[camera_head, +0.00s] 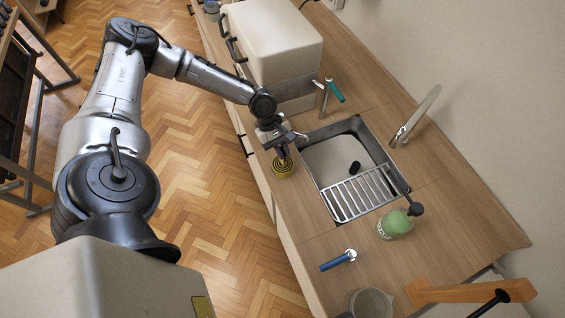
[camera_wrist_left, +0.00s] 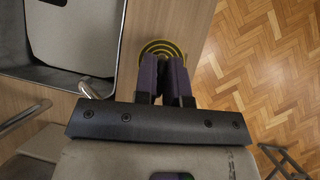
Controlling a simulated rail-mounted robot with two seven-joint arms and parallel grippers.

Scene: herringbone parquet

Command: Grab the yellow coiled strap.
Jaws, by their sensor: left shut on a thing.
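The yellow coiled strap (camera_head: 283,167) is a flat round coil with dark lines between its turns. It is at the counter's front edge, left of the sink. My left gripper (camera_head: 281,152) is over the coil, pointing down, and shut on it. In the left wrist view, the coil (camera_wrist_left: 163,47) shows beyond and around the two purple-padded fingers of the left gripper (camera_wrist_left: 165,62), which hide its middle. I cannot tell whether the coil still touches the counter. My right gripper is not in view.
The sink (camera_head: 333,150) with a wire rack (camera_head: 358,194) lies right of the left gripper. A teal-handled tool (camera_head: 335,91), a green bottle (camera_head: 395,224), a blue-handled tool (camera_head: 338,261) and a glass bowl (camera_head: 370,303) stand or lie on the counter. A large cream box (camera_head: 270,40) is behind.

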